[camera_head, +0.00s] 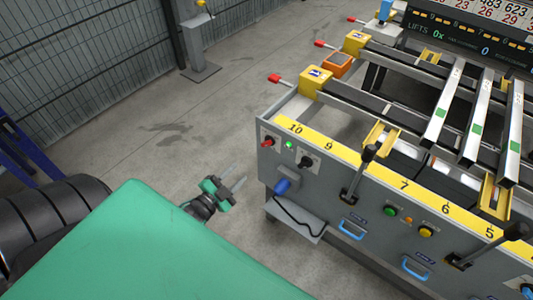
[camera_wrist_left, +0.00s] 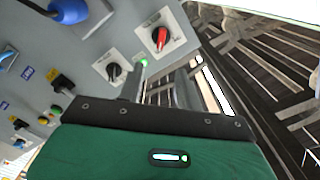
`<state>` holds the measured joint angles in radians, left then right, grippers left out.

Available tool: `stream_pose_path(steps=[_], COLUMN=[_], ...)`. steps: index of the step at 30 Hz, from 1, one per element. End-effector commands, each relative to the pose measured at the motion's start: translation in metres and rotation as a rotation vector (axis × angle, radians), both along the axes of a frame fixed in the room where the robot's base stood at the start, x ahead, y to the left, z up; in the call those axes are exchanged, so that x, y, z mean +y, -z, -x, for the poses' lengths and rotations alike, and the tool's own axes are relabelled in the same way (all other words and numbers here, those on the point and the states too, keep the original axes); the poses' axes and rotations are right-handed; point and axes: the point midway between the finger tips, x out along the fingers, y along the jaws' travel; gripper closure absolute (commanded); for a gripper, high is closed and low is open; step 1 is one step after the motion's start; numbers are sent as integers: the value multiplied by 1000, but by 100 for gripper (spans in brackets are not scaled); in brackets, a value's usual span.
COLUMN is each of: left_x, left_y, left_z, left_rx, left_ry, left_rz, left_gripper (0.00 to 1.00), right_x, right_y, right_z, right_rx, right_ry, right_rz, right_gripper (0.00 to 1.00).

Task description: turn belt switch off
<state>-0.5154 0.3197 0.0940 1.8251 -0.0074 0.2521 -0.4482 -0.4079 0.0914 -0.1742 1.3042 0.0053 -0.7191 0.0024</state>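The grey panel of the runout table (camera_head: 335,197) carries a red rotary switch (camera_head: 267,142), a lit green lamp (camera_head: 289,145) and a black rotary switch (camera_head: 305,161) at its left end. The wrist view shows the red switch (camera_wrist_left: 160,38), the black switch (camera_wrist_left: 113,71) and the green lamp (camera_wrist_left: 143,62) too. Their labels are too small to read, so I cannot tell which is the belt switch. My left gripper (camera_head: 241,176) is open and empty, left of the panel and apart from it. Its fingers (camera_wrist_left: 158,85) show a gap between them. My right gripper is not in view.
A blue knob (camera_head: 282,186) and a small shelf with a black cable (camera_head: 297,217) stick out below the switches. A black lever (camera_head: 358,170) stands further right.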

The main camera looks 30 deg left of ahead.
Motion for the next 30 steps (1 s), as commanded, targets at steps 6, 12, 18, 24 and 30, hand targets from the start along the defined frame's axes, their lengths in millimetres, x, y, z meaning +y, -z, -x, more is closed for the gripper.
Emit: stream_pose_path(steps=[6, 12, 18, 24, 30], left_x=[-2, -4, -7, -9, -11], left_y=[-5, -5, -5, -4, -4], left_z=[-17, -50, -84, -115, -133], left_rx=[-12, -11, -9, -9, -8], left_ry=[3, 2, 2, 1, 2], left_rz=[-3, -2, -2, -1, -1], left_gripper=[65, 65, 65, 65, 65], right_x=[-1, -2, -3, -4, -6], right_y=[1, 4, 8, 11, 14], right_z=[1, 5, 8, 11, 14], right_rx=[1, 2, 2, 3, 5], right_ry=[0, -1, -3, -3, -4], right_rz=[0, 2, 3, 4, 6], right_gripper=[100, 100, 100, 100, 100])
